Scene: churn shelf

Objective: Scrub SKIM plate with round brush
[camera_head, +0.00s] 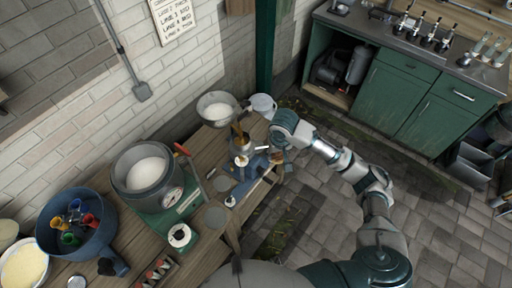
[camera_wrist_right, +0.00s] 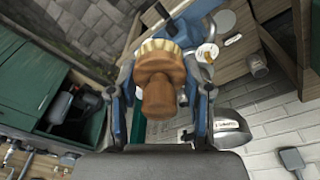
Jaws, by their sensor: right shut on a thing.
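My right gripper (camera_head: 278,155) is over the right end of the wooden bench. In the right wrist view, its two fingers (camera_wrist_right: 160,88) are shut on the round brush (camera_wrist_right: 158,82), with a brown wooden handle and a ring of pale bristles at the far side. In the head view the brush is too small to make out clearly. Grey discs (camera_head: 215,217) lie on the bench to the left of the gripper. I cannot read a SKIM label on any plate. A blue part (camera_wrist_right: 193,33) lies beyond the brush. My left gripper is not in view.
A metal bowl (camera_head: 217,121) and a pale jug (camera_head: 262,104) stand at the bench's back end. A pot on a green scale (camera_head: 168,217), a blue pan with coloured cups (camera_head: 49,238) and a red-handled lever (camera_head: 190,158) stand further left. Green cabinets (camera_head: 395,105) are across the floor.

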